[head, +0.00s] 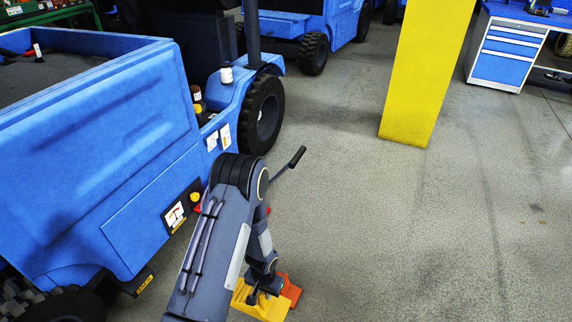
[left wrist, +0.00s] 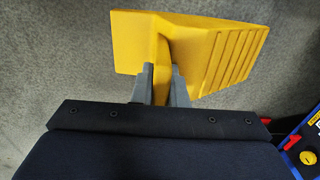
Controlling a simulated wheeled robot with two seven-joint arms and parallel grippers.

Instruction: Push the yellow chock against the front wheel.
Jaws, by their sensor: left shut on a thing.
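The yellow chock (head: 262,306) is low in the head view, on or just above the floor, partly hidden by my left arm. In the left wrist view the chock (left wrist: 215,50) shows a ribbed sloping face on the right. My left gripper (left wrist: 161,78) is shut on its narrow upright middle part, one grey finger on each side; it also shows in the head view (head: 264,286). A black wheel (head: 264,115) of the blue vehicle stands farther off, well apart from the chock. Another wheel (head: 60,306) shows at the lower left. My right gripper is not in view.
The blue vehicle (head: 90,130) fills the left side. An orange piece (head: 290,290) shows beside the chock. A dark lever (head: 290,170) sticks out beyond my arm. A yellow pillar (head: 422,75) and blue drawer cabinet (head: 503,52) stand behind. The floor at right is clear.

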